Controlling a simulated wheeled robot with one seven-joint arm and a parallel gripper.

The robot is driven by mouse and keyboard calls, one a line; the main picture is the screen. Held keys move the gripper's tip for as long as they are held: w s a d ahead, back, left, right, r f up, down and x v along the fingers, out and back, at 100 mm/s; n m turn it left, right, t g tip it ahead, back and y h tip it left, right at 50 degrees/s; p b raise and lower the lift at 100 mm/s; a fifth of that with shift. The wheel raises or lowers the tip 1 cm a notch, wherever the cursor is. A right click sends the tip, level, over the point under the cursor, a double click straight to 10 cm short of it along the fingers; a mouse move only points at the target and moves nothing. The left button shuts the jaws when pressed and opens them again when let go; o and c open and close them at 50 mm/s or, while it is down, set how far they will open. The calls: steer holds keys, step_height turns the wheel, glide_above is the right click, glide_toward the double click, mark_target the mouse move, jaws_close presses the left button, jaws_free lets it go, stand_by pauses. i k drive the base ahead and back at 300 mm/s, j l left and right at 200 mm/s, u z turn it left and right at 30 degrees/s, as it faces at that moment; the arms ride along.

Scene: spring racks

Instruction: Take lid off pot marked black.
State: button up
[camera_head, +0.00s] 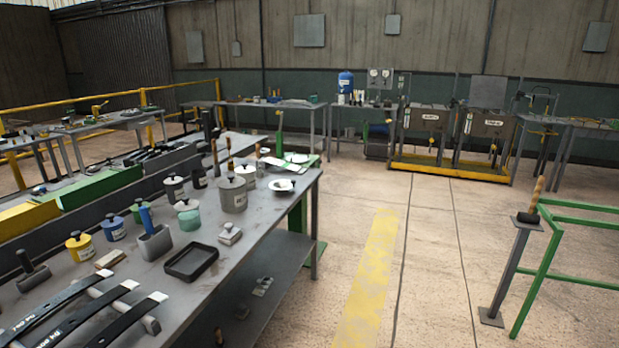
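Several lidded pots stand in a group on the grey metal bench (262,222) at the left. A dark pot with a pale label (174,192) stands at the back of the group, and its lid (173,179) is on. Another dark pot (199,180) stands to its right, partly hidden by its neighbours. The labels are too small to read, so I cannot tell for sure which one is marked black. A larger grey pot (232,201) and a mint pot with a pale lid (188,217) stand in front of them. My gripper is not in view.
Yellow (80,250), blue (113,231) and green (138,214) pots stand left of the group. A black tray (191,262), a grey holder (155,243) and dark leaf springs (75,318) crowd the bench front. Floor right of the bench is clear up to a green rail (545,262).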

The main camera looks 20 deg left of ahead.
mark_target(231, 183)
steer(key=i+u, duration=0.1)
steer(key=i, duration=0.45)
steer(key=i+l+u, duration=0.1)
steer(key=i, duration=0.5)
steer(key=i+l+u, duration=0.1)
steer(key=i, duration=0.45)
steer(key=i+u, duration=0.3)
steer(key=u, duration=0.2)
steer(key=i+u, duration=0.45)
steer(key=i+l+u, duration=0.2)
steer(key=u, duration=0.3)
steer(key=i+u, duration=0.2)
steer(key=u, duration=0.15)
steer(key=i+l+u, duration=0.15)
steer(key=u, duration=0.2)
steer(key=i+l+u, duration=0.15)
steer(key=u, duration=0.2)
steer(key=i, duration=0.05)
